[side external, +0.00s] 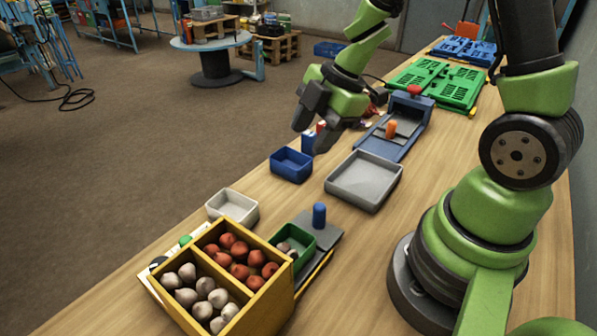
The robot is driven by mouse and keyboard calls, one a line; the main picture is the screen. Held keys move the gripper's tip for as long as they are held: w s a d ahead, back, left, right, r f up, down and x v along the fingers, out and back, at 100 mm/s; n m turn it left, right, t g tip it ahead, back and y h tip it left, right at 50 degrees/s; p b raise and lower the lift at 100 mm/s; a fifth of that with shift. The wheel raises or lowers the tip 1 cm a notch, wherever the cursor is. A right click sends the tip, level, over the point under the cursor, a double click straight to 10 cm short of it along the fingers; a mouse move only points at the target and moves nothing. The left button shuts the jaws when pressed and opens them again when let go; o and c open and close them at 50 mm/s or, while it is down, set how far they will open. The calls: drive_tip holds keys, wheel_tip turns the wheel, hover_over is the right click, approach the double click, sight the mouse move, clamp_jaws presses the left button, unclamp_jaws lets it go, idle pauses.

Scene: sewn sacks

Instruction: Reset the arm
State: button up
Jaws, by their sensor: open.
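My green arm stands at the right of the side external view. My dark gripper (318,132) hangs over the bench, in front of a blue fixture (388,143). Its two thick fingers are apart, and I see nothing held between them. The fingertips appear above the tabletop near a small blue bin (291,165). Part of a red and blue item behind the fingers is hidden.
A yellow two-compartment box (283,302) holds red sacks and pale sacks. Near it are a white tray (232,207), a green bin (298,262) and a blue peg (319,215). A grey tray (364,181) sits mid-bench. Green crates (437,84) lie farther back. Bench front right is bare.

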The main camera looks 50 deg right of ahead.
drive_tip(key=d+r+m+t+h, duration=0.4)
drive_tip(key=r+m+t+h, duration=0.15)
drive_tip(key=r+m, duration=0.7)
drive_tip(key=s+a+r+m+g+y, duration=0.2)
drive_tip(key=s+a+m, duration=0.4)
drive_tip(key=s, duration=0.6)
drive_tip(key=a+r+y, duration=0.1)
drive_tip(key=a+y, duration=0.1)
drive_tip(key=shift+s+a+m, duration=0.35)
drive_tip(key=shift+a, duration=0.05)
